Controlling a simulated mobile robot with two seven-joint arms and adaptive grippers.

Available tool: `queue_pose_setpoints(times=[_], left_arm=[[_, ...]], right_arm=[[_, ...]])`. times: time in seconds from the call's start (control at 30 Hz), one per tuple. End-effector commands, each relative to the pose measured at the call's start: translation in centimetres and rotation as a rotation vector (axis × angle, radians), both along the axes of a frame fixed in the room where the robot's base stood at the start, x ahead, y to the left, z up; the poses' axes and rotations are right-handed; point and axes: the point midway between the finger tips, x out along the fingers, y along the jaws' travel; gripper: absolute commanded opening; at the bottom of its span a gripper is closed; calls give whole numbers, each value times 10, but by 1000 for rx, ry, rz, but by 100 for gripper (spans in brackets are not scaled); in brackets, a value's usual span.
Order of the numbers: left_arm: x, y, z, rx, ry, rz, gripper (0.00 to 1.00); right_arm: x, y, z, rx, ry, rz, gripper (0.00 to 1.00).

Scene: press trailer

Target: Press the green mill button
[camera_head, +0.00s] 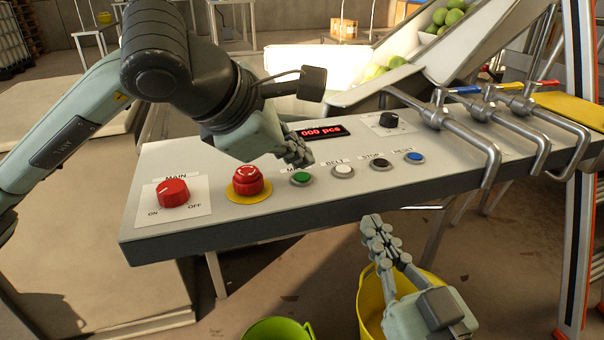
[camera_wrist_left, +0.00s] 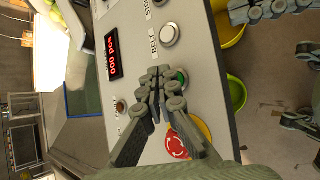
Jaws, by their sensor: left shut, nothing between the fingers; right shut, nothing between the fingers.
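The green mill button (camera_head: 300,178) sits on the grey control panel (camera_head: 235,228), between the red emergency stop (camera_head: 247,180) and the white belt button (camera_head: 343,171). Its label is partly covered by my left gripper (camera_head: 303,160), which is shut and empty with its fingertips just above and behind the button. In the left wrist view the shut fingertips (camera_wrist_left: 167,80) partly cover the green button (camera_wrist_left: 183,76). I cannot tell whether they touch it. My right gripper (camera_head: 374,225) is shut and empty, below the panel's front edge.
The red main switch (camera_head: 173,192) is at the panel's left. The black stop button (camera_head: 377,165) and blue reset button (camera_head: 414,158) are to the right, near metal pipes with valves (camera_head: 490,128). A yellow bucket (camera_head: 367,312) and a green bucket (camera_head: 277,330) stand below.

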Motion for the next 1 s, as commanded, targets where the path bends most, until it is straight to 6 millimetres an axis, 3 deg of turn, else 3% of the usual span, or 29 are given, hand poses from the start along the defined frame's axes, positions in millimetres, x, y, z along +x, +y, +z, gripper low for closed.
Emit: queue_pose_setpoints(times=[0.5, 1.0], left_arm=[[0, 0, 0, 0, 0, 0, 0], [0, 0, -10, 0, 0, 0, 0]], right_arm=[[0, 0, 0, -1, 1, 0, 0], [0, 0, -17, -1, 2, 0, 0]])
